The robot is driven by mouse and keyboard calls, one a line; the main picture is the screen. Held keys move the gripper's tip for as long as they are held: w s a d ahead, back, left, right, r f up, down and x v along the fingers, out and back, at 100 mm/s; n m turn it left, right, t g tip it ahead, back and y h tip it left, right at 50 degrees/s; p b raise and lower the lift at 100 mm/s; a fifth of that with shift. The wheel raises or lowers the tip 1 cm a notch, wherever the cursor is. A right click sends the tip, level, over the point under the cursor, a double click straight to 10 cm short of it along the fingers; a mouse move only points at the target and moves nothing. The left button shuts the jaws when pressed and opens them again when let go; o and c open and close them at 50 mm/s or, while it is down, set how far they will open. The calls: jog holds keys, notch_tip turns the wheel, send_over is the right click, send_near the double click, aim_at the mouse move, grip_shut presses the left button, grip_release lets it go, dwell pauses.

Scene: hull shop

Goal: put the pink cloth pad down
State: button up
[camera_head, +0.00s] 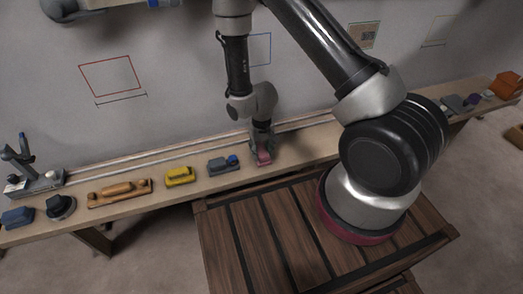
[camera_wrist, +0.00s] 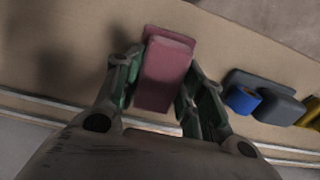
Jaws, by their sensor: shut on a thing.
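The pink cloth pad (camera_wrist: 166,75) is between the two fingers of my gripper (camera_wrist: 156,88) in the wrist view. The fingers are shut on its sides, and its far end sticks out past the fingertips. In the head view, my gripper (camera_head: 262,146) points down over the long wooden bench, with the pink pad (camera_head: 263,158) at its tips. The pad is at or just above the bench top; I cannot tell whether it touches.
A grey tool with a blue knob (camera_head: 224,164) lies left of my gripper. Further left on the bench (camera_head: 290,142) are a yellow block (camera_head: 180,176), a wooden plane (camera_head: 120,193) and a dark round-topped tool (camera_head: 61,206). The bench right of my gripper looks clear nearby.

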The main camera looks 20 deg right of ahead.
jog(key=shift+f, duration=0.1)
jog(key=o, duration=0.9)
notch_tip(320, 180, up, 12)
notch_tip(320, 180, up, 12)
jog(key=t, duration=0.1)
send_over(261, 150)
jog(key=d, duration=0.4)
jog(key=s+d+r+t, duration=0.1)
jog(key=s+d+r, duration=0.15)
jog(key=r, duration=0.65)
jog(key=s+d+r, duration=0.3)
jog(key=s+r, duration=0.2)
jog(key=s+d+r+t, duration=0.1)
jog(key=s+d+r, duration=0.1)
jog(key=s+r, duration=0.2)
jog(key=s+d+r+t, duration=0.1)
jog(key=s+d+r, duration=0.2)
jog(key=s+r, duration=0.2)
jog(key=shift+s+d+r, duration=0.15)
jog(key=shift+s+r, duration=0.05)
jog(key=shift+s, duration=0.45)
jog(key=shift+s+d+r, duration=0.15)
jog(key=shift+s, duration=0.5)
